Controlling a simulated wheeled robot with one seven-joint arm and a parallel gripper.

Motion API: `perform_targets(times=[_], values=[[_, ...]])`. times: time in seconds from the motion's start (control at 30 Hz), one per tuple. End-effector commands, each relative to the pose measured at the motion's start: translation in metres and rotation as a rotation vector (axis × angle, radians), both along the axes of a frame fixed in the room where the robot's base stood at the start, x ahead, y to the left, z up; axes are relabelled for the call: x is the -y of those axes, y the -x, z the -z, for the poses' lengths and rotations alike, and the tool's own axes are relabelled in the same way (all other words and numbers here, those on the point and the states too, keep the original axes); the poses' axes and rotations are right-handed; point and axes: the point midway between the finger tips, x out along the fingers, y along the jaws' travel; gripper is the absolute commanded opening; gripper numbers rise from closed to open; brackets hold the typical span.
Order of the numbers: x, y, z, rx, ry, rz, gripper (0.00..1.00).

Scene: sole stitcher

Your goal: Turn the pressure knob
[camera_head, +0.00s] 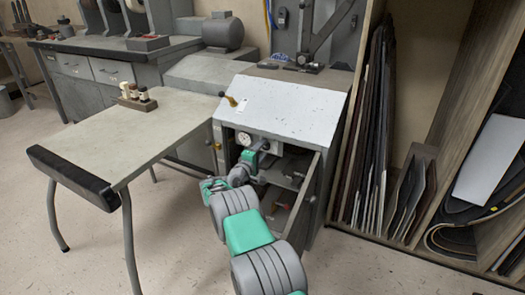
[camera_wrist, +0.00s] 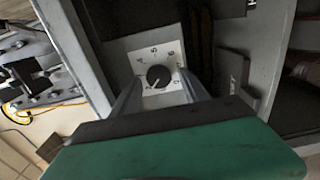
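The pressure knob (camera_wrist: 158,76) is a round black knob with a white pointer mark, on a white plate with numbers around it. In the wrist view it sits between the two grey fingers of my gripper (camera_wrist: 160,83), with a gap on each side. The fingers are apart and hold nothing. How far the fingertips are from the plate is hard to tell. In the head view my gripper (camera_head: 254,158) reaches into the open front of the grey machine cabinet (camera_head: 285,100), and the knob is mostly hidden there.
A round white gauge (camera_head: 244,138) is left of my gripper. The cabinet's open door (camera_head: 304,205) stands close to the right of my arm. Leaning sheets (camera_head: 370,130) fill a rack at the right.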

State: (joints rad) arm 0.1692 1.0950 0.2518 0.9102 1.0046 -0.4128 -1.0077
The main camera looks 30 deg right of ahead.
Motion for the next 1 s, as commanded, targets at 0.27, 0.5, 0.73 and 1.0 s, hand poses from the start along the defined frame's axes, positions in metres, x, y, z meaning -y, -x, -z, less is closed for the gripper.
perform_targets(times=[0.27,0.5,0.73,1.0], values=[[-0.002,0.001,-0.002,0.001,0.000,-0.001,0.54],[-0.040,0.020,-0.004,-0.004,0.000,-0.004,0.54],[-0.067,0.037,-0.002,0.000,0.001,-0.001,0.54],[-0.068,0.039,0.000,0.001,0.000,0.000,0.54]])
